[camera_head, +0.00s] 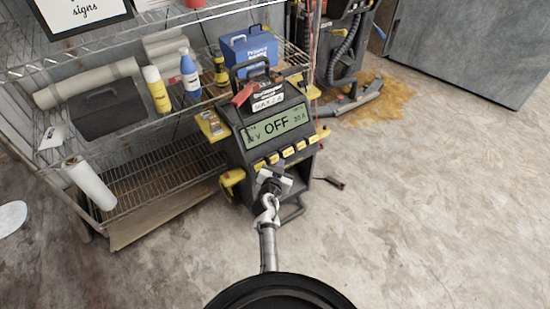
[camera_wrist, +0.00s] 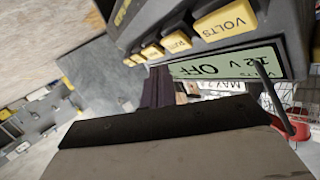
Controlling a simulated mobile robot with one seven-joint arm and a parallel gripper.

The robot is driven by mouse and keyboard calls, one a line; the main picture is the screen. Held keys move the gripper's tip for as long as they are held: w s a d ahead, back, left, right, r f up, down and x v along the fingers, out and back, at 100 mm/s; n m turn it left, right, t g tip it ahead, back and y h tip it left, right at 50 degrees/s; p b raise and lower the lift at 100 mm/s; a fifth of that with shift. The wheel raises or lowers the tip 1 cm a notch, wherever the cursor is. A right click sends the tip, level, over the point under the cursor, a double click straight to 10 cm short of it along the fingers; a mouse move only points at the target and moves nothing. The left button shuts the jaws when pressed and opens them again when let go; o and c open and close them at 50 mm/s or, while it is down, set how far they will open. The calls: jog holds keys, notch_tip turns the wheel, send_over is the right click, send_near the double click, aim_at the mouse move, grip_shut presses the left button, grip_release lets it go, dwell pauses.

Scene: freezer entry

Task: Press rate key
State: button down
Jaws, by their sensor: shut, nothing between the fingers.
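A dark battery charger (camera_head: 245,150) stands on the floor with a display (camera_head: 275,125) reading OFF, between 12 V and 30 A. A row of yellow keys runs below the display. The second key from the left (camera_head: 273,158) seems to be the rate key. In the wrist view, the display is upside down, the VOLTS key (camera_wrist: 232,20) is largest, and the rate key (camera_wrist: 177,42) is beside it, its label small. My gripper (camera_head: 272,178) is shut and empty, just in front of and below the keys. Contact with a key cannot be told.
A wire shelf (camera_head: 130,125) with bottles and rolls stands left of the charger. A floor machine (camera_head: 350,50) and a brown spill (camera_head: 385,100) lie behind it. A small black clamp (camera_head: 335,183) lies to the right. The concrete floor at front right is clear.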

jog(key=shift+s+d+r+p, duration=0.45)
jog(key=shift+s+r, duration=0.05)
jog(key=shift+s, duration=0.15)
jog(key=shift+s+d+r+p, duration=0.4)
jog(key=shift+s+r, duration=0.1)
jog(key=shift+s, duration=0.1)
